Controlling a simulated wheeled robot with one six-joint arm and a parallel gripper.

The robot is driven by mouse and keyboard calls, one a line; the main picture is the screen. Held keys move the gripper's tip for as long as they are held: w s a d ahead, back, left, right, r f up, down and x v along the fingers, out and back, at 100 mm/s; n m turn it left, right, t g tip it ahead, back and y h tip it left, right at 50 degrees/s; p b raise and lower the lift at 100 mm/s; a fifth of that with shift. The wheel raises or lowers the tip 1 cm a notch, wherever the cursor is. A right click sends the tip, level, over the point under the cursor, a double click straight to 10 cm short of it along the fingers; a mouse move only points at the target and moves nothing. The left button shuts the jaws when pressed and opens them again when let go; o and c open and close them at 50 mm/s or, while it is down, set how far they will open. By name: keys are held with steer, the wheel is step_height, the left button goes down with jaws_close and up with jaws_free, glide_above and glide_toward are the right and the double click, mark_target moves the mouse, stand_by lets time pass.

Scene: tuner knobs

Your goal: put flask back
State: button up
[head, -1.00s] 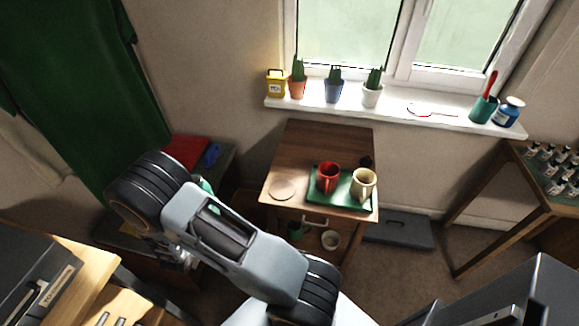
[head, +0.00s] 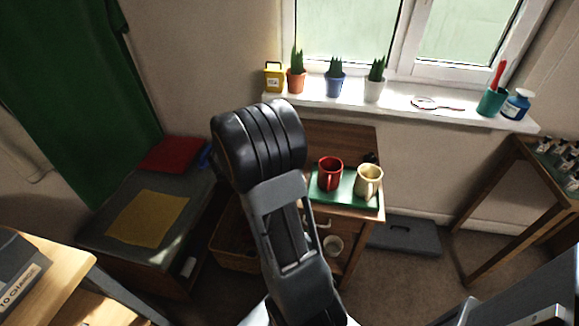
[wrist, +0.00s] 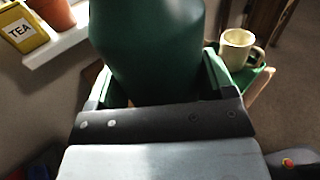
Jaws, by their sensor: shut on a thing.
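The dark green flask (wrist: 147,40) fills the upper middle of the wrist view, large and close to the camera. My gripper (wrist: 160,82) is shut on it, with a finger on each side. Its top is cut off by the frame edge. In the head view my arm hides both the gripper and the flask. The arm stands in front of the left part of the small wooden cabinet (head: 345,140). The round disc seen earlier on that cabinet's top is now hidden behind my arm.
A green tray (head: 345,203) on the cabinet holds a red mug (head: 329,172) and a cream mug (head: 368,182). Potted plants and a yellow TEA tin (head: 274,77) stand on the windowsill (head: 400,103) behind. A bench with a yellow cloth (head: 148,217) is at left.

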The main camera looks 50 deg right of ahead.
steer(key=shift+s+d+r+g, duration=0.2)
steer(key=shift+s+d+g, duration=0.1)
steer(key=shift+s+d, duration=0.2)
steer(key=shift+s+d+m, duration=0.1)
steer(key=shift+d+m, duration=0.2)
steer(key=w+d+f+b, duration=0.3)
steer(key=w+d+f, duration=0.6)
steer(key=shift+w, duration=0.2)
steer(key=shift+w+d+f+b, duration=0.1)
steer(key=shift+d+f+b, duration=0.1)
steer(key=shift+f, duration=0.7)
steer(key=shift+w+d+f+b, duration=0.1)
steer(key=shift+f+b, duration=0.1)
steer(key=shift+f, duration=0.65)
steer(key=shift+f, duration=0.2)
steer(key=o, duration=1.3)
